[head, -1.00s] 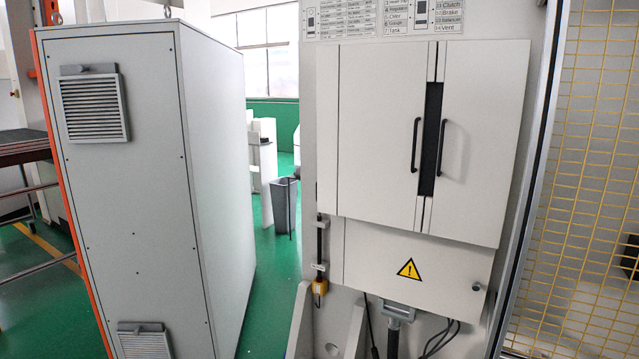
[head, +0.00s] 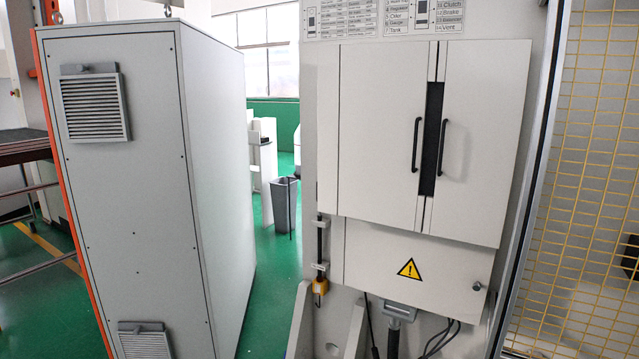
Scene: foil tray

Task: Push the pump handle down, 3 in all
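No part in the head view can be made out for certain as the pump handle. I cannot tell whether either belongs to a pump. Neither my left nor my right gripper is in view.
A tall grey cabinet (head: 130,220) with vents stands at the left. The machine has two doors with black handles (head: 416,145) and a warning sign (head: 409,269). Yellow mesh (head: 590,170) closes the right side. Green floor (head: 268,275) shows between cabinet and machine, with a grey bin (head: 284,205) behind.

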